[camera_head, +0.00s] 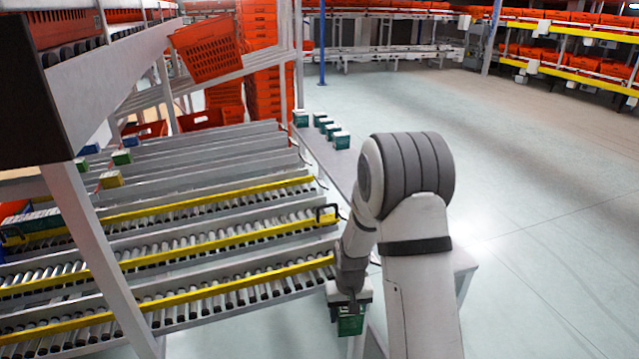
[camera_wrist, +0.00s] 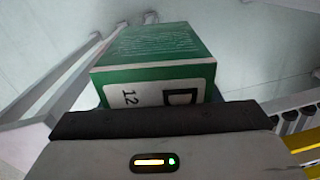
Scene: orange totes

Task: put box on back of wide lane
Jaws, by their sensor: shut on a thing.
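My gripper (camera_head: 349,297) is at the right ends of the roller lanes in the head view, low and close to the nearest lane. It is shut on a green box (camera_head: 350,322) that hangs below it. In the wrist view the box (camera_wrist: 152,62) fills the upper middle, with a white label reading "D" and "12". The gripper's dark edge (camera_wrist: 160,120) covers the near end of the box. Wide roller lanes (camera_head: 190,315) with yellow rails lie to the left of the gripper. The fingertips are hidden.
Several green boxes (camera_head: 322,124) stand on a grey ledge beyond the lanes. Other boxes (camera_head: 111,179) sit at the lanes' far left. A slanted grey post (camera_head: 95,255) crosses the lanes. Orange totes (camera_head: 207,48) are stacked behind. The floor at right is clear.

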